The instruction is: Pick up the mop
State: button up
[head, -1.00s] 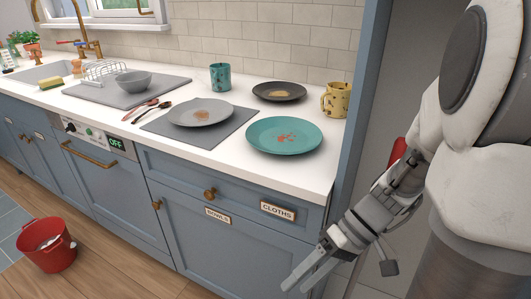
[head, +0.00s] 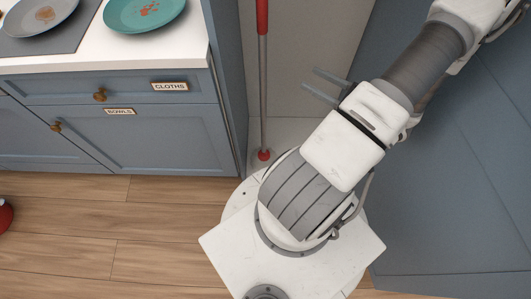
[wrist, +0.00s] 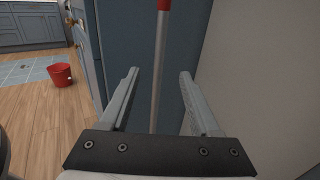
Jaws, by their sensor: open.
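The mop (head: 263,90) stands upright in the narrow gap beside the counter, with a grey shaft, a red upper part and a red piece at the floor. Its top is out of the head view. My gripper (head: 311,80) is open and empty, to the right of the shaft in the head view, with its fingers pointing towards it. In the wrist view the mop (wrist: 160,60) lies in line with the space between the open fingers (wrist: 158,74). The shaft looks to be beyond the fingertips; I see no contact.
The blue counter cabinet (head: 160,130) closes the gap on the left, and a blue panel (head: 455,150) stands on the right. Plates, one of them teal (head: 143,12), sit on the counter. A red bucket (wrist: 62,75) stands on the wooden floor, well away.

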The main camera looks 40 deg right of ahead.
aim_at(263, 54)
jog(key=b+x, duration=0.3)
jog(key=x, duration=1.4)
grip_shut()
